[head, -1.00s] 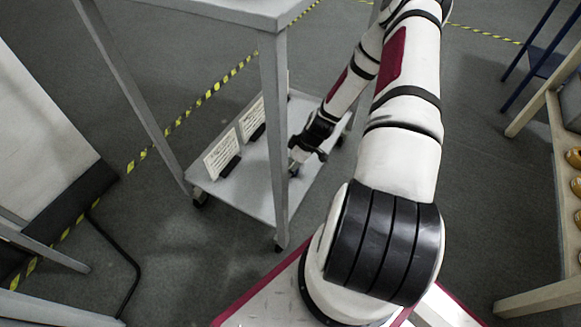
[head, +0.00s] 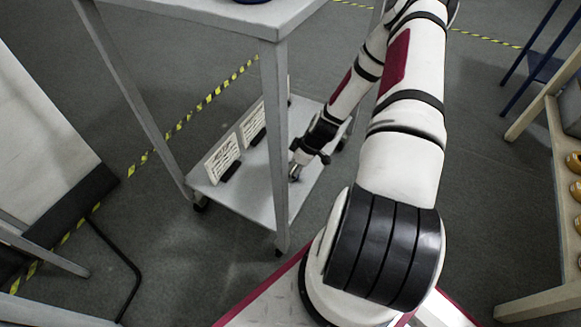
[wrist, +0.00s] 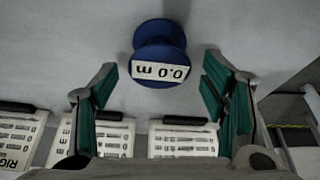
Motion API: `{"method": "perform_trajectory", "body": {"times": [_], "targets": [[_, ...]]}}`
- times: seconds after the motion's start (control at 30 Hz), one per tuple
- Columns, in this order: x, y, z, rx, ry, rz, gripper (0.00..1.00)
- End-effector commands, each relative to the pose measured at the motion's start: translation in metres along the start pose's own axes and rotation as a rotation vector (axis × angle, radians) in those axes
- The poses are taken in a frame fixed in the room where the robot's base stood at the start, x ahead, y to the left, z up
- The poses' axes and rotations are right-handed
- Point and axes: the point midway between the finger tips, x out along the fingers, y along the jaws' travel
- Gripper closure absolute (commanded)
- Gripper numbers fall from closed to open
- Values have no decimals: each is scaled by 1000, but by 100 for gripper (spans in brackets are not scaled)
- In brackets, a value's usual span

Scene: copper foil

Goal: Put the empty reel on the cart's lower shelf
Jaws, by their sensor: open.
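The empty reel (wrist: 160,52), blue with a white "0.0 m" label, is on the grey surface of the cart's lower shelf (head: 253,191) in the wrist view. My gripper (wrist: 158,85) is open, its two green-padded fingers spread to the left and right, with the reel ahead between their tips and a gap on each side. In the head view my gripper (head: 294,175) is low over the lower shelf, behind the cart's front leg. The reel cannot be made out there.
White printed cards in dark holders (head: 223,158) stand along the shelf's left side. The cart's top (head: 230,14) overhangs the shelf, with part of a blue object (head: 250,1) on it. A wooden rack (head: 563,190) stands at right.

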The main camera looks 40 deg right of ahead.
Motion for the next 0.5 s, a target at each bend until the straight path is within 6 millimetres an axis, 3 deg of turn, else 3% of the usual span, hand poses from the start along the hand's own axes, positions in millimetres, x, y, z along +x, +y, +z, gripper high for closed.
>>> {"method": "perform_trajectory", "body": {"times": [0.3, 0.5], "targets": [[-69, 1, -1, 1, 0, 2, 33], [-95, 0, -1, 2, 0, 2, 33]]}}
